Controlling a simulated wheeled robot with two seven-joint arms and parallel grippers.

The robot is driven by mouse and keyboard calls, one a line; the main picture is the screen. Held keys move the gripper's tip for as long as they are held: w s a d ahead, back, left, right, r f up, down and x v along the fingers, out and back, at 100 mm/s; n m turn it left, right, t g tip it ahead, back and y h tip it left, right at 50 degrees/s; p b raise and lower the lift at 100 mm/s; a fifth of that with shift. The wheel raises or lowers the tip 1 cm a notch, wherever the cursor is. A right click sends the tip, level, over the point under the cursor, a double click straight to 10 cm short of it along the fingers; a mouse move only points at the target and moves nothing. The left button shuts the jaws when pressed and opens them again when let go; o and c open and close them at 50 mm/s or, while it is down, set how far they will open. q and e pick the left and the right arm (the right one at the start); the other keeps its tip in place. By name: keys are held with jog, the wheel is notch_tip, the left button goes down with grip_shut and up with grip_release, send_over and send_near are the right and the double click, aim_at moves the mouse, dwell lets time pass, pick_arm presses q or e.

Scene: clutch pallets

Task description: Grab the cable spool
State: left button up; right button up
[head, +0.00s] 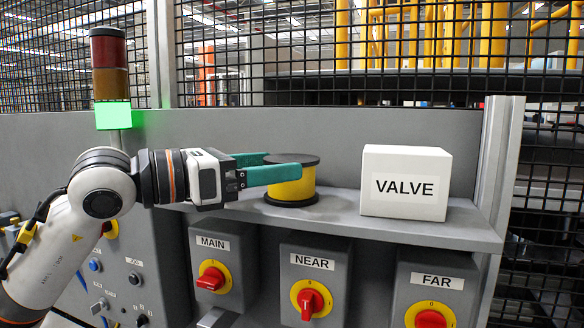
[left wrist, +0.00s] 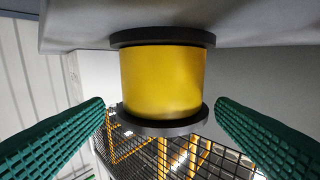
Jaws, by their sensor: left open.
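The cable spool (head: 290,188) is yellow with dark flanges and stands upright on the grey shelf (head: 400,228), left of the VALVE box. My left gripper (head: 285,165) is open, with its green fingers reaching in from the left at the spool's upper part. One finger passes in front of the spool; the other is partly hidden behind it. In the left wrist view, the spool (left wrist: 162,82) appears upside down, centred ahead between the two spread fingertips (left wrist: 160,105), with a visible gap on each side. My right gripper is not in view.
A white VALVE box (head: 405,183) stands on the shelf right of the spool. Below the shelf are red and yellow switches marked MAIN (head: 213,278), NEAR (head: 311,298) and FAR (head: 432,315). A signal lamp (head: 112,115) glows green at left. Black mesh fencing rises behind.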

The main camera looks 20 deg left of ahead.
aim_at(291, 158)
pick_arm(q)
jog(key=p+x, duration=0.2)
jog(key=x, duration=0.1)
jog(key=shift+w+d+r, duration=0.1)
jog(key=shift+w+r, duration=0.1)
jog(key=shift+w, duration=0.05)
jog(key=shift+w+d+f+p, duration=0.15)
jog(key=shift+w+d+p, duration=0.15)
jog(key=shift+d, duration=0.05)
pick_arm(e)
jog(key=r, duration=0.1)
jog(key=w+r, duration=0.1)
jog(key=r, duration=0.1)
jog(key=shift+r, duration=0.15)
pick_arm(q)
jog(key=shift+a, duration=0.1)
jog(key=c, duration=0.9)
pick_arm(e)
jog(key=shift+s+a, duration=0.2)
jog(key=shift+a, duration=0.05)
pick_arm(q)
jog(key=shift+o, duration=0.2)
